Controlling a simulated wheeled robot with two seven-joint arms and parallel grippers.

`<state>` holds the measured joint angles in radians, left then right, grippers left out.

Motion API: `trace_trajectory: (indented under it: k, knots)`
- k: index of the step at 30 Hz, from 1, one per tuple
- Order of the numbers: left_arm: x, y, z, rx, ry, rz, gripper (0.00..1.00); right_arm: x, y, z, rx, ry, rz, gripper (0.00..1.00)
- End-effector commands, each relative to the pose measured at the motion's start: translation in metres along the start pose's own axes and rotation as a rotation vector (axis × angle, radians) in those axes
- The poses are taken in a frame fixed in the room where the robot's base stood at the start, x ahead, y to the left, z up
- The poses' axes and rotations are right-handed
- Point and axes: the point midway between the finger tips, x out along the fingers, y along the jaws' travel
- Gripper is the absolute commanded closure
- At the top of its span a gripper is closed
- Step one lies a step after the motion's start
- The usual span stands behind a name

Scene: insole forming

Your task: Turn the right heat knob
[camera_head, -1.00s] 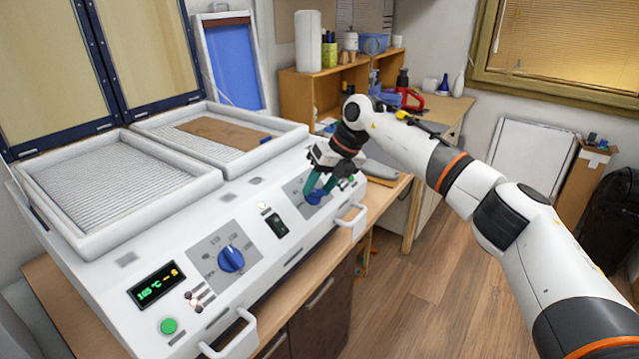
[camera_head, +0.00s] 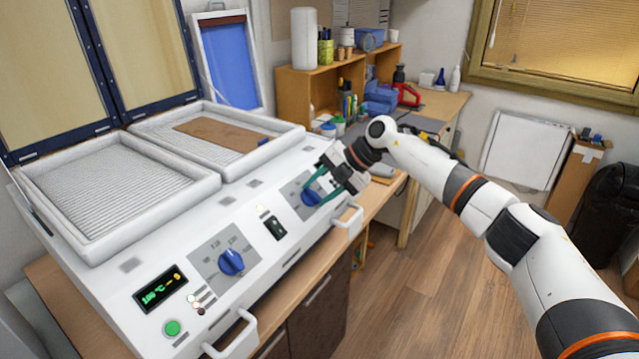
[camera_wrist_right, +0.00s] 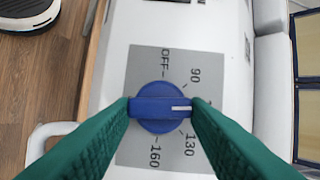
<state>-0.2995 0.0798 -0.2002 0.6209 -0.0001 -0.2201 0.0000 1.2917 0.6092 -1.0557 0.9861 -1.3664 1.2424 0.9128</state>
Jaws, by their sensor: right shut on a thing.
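The right heat knob (camera_head: 311,197) is blue and sits on a grey dial plate at the right end of the white machine's sloped front panel. My right gripper (camera_head: 322,190) is at this knob, its green fingers shut on it. In the right wrist view the fingers press on both ends of the right knob's bar (camera_wrist_right: 160,107). Its white mark points right, between the 90 and 130 labels. One label there is hidden by a finger. The left heat knob (camera_head: 231,262) is blue and free. My left gripper is not in view.
A lit display (camera_head: 160,289) and a green button (camera_head: 172,328) are at the panel's left end. A black switch (camera_head: 275,227) sits between the dials. White handles (camera_head: 348,218) stick out in front. A brown sheet (camera_head: 222,134) lies on the right ribbed bed.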

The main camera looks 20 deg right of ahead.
Motion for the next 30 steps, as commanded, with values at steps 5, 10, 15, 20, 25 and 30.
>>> trace_trajectory:
  k: [5,10,15,20,25,30]
  knots:
    - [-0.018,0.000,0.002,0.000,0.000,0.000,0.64,-0.004,-0.001,0.000,0.161,0.003,-0.058,0.81]
    - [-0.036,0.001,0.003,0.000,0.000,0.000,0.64,-0.005,0.000,0.001,0.313,0.003,-0.111,0.81]
    - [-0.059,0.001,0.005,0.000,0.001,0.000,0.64,-0.006,0.001,0.002,0.463,0.002,-0.163,0.81]
    - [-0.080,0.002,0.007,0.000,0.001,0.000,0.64,-0.005,0.002,0.003,0.589,0.003,-0.208,0.81]
    - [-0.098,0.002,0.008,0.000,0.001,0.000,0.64,-0.004,0.004,0.003,0.698,0.002,-0.245,0.81]
    - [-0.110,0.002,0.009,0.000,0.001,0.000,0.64,-0.003,0.005,0.003,0.774,0.003,-0.274,0.81]
